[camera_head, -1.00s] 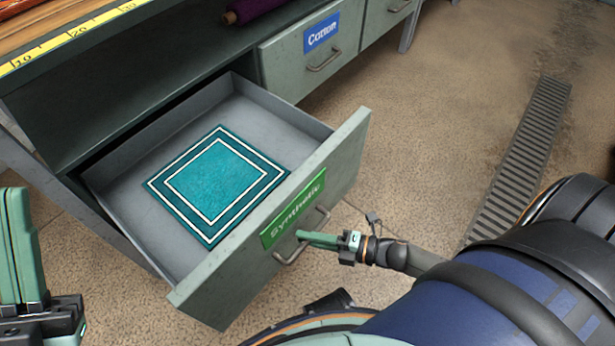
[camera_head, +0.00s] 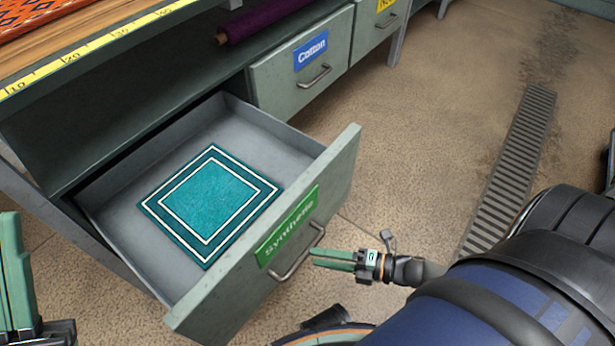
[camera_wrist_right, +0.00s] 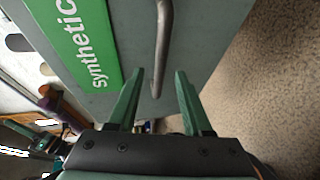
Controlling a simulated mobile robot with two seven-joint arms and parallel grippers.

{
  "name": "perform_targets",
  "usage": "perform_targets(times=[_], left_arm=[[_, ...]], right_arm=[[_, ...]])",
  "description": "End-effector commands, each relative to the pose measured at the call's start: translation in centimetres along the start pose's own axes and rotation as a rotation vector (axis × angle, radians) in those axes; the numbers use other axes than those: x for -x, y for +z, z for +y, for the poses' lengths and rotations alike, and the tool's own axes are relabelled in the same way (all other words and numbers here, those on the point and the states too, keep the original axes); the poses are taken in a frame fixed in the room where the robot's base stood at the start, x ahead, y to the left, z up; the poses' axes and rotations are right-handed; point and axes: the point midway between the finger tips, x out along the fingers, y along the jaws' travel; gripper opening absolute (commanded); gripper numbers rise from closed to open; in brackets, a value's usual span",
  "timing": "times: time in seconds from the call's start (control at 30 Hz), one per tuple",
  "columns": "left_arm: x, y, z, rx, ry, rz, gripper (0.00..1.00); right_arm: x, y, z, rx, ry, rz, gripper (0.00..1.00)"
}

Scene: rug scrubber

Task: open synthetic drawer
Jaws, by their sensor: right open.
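The synthetic drawer (camera_head: 335,183), with a green "Synthetic" label (camera_head: 288,228), is pulled far out of the workbench. A teal rug with white borders (camera_head: 212,203) lies flat inside it. Its metal bar handle (camera_head: 298,257) also shows in the right wrist view (camera_wrist_right: 163,45). My right gripper (camera_head: 318,258) is open just in front of the handle. In the right wrist view its two fingers (camera_wrist_right: 155,95) are spread, with the handle's end between or just beyond their tips; contact cannot be made out. My left gripper (camera_head: 15,280) is partly in view at the left edge.
A closed drawer with a blue "Cotton" label (camera_head: 310,53) is to the right of the open one. A purple roll (camera_head: 270,20) lies on the shelf above. A floor grate (camera_head: 510,170) runs along the right. Bare floor (camera_head: 420,150) lies between.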

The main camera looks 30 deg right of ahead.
Motion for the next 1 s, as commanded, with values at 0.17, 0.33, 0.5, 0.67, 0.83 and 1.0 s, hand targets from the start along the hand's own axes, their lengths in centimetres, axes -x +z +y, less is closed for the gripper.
perform_targets(times=[0.17,0.33,0.5,0.67,0.83,1.0], left_arm=[[-0.6,-0.6,-0.5,-0.017,0.000,0.000,0.00],[-0.8,-0.8,-0.7,-0.025,-0.004,0.000,0.00],[-0.8,-0.9,-0.8,-0.027,-0.007,-0.001,0.00],[-0.8,-0.9,-0.8,-0.027,-0.008,-0.001,0.00],[-0.8,-0.9,-0.8,-0.026,-0.008,-0.001,0.00],[-0.8,-0.9,-0.8,-0.026,-0.008,0.000,0.00]], right_arm=[[4.1,0.0,0.1,-0.001,-0.005,-0.001,0.50],[6.6,0.0,0.0,0.000,-0.004,0.000,0.50],[7.7,0.1,0.0,0.001,-0.001,-0.001,0.50],[7.7,0.1,0.0,0.001,0.000,-0.001,0.50],[7.7,0.0,0.0,0.001,0.000,0.000,0.50],[7.7,0.0,0.0,0.001,0.000,0.000,0.50]])
